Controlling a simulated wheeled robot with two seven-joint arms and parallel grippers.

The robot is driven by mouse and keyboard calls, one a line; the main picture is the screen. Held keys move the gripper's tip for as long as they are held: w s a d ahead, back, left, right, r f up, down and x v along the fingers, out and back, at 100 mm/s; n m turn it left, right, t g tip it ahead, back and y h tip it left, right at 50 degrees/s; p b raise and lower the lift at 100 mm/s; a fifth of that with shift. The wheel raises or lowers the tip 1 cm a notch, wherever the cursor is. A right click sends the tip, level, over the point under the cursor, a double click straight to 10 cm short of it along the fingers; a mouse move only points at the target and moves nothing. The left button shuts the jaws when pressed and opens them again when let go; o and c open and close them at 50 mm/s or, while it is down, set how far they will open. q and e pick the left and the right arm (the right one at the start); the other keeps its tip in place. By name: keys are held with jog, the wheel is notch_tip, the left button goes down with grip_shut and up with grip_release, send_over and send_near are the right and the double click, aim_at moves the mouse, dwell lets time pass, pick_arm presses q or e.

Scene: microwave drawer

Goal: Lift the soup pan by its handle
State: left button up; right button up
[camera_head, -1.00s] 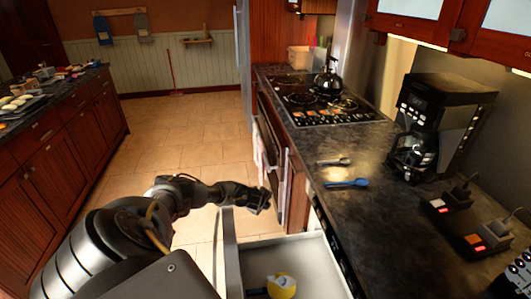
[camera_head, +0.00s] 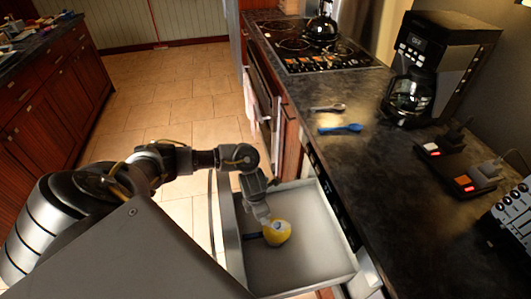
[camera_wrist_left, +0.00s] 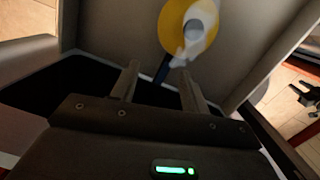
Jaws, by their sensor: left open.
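The soup pan (camera_head: 278,233) is small and yellow with a pale patch on top, and sits inside the open drawer. Its dark blue handle (camera_head: 252,237) points left. In the left wrist view the yellow pan (camera_wrist_left: 172,28) is at the top, and its handle (camera_wrist_left: 162,68) runs down toward the space between the fingers. My left gripper (camera_head: 263,217) is just above the pan and handle. In the left wrist view its two fingers (camera_wrist_left: 160,85) are apart with nothing held between them. My right gripper is in neither view.
The drawer (camera_head: 315,252) has raised grey walls close around the pan, with bare floor to its right. The dark counter (camera_head: 350,165) runs along the right, holding a blue spoon (camera_head: 340,129) and a coffee maker (camera_head: 440,65). A stove (camera_head: 310,50) lies beyond.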

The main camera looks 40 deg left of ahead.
aim_at(254, 235)
pick_arm(q)
jog(key=s+f+m, duration=0.1)
jog(key=s+f+m+g+b, duration=0.1)
jog(key=s, duration=0.1)
jog(key=shift+s+a+f, duration=0.1)
jog(key=shift+a+f, duration=0.05)
jog(key=shift+s+m, duration=0.2)
jog(key=shift+m, duration=0.1)
jog(key=shift+f, duration=3.15)
jog(key=f, duration=0.4)
jog(key=shift+d+f, duration=0.2)
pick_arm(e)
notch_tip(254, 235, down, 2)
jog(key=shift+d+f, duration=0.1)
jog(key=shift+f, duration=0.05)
pick_arm(q)
grip_shut()
